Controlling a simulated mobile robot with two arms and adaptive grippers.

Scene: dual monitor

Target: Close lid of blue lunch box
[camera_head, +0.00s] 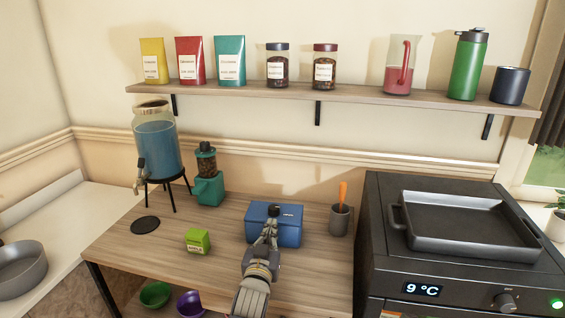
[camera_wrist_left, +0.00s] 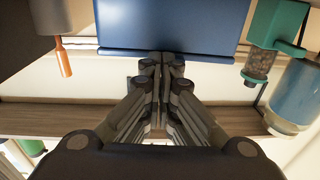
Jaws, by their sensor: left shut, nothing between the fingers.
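The blue lunch box (camera_head: 288,236) stands on the wooden table, right of the table's middle. Its blue lid (camera_head: 260,210) looks lowered over the box in the head view; I cannot tell whether it is fully shut. My left gripper (camera_head: 271,215) is shut and empty at the front of the box, covering the middle of it. In the left wrist view, the fingertips (camera_wrist_left: 161,58) are together at the edge of a broad blue surface of the lunch box (camera_wrist_left: 170,25). I cannot tell whether they touch it. My right gripper is not in view.
A grey cup with an orange-handled utensil (camera_head: 340,219) stands right of the box. A green carton (camera_head: 197,240) and a teal grinder (camera_head: 208,188) stand to the left, near a water dispenser (camera_head: 157,148). A black oven (camera_head: 385,262) borders the table's right side. A shelf (camera_head: 350,95) hangs above.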

